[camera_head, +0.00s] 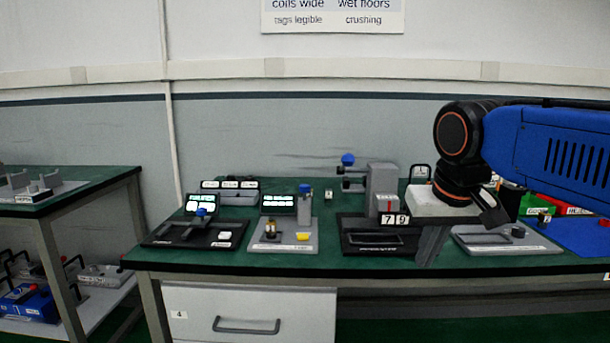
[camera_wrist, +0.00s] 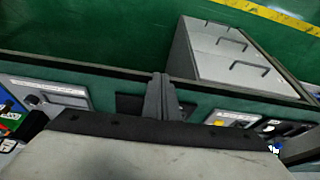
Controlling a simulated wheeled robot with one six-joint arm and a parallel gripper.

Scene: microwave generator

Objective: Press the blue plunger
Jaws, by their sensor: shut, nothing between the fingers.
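Several blue-topped parts stand on the green bench. One round blue knob (camera_head: 348,159) sits at the upper left of a grey block device (camera_head: 382,182). Another small blue cap (camera_head: 304,188) tops a grey post on a light plate. A third blue knob (camera_head: 201,212) sits on a black plate at the left. I cannot tell for certain which is the plunger. My gripper (camera_head: 430,246) is shut and empty, pointing down over the bench's front, right of the grey block device. Its closed fingers also show in the wrist view (camera_wrist: 160,98).
A grey plate with a handle (camera_head: 505,240) lies to the right. A drawer (camera_head: 248,312) is under the bench.

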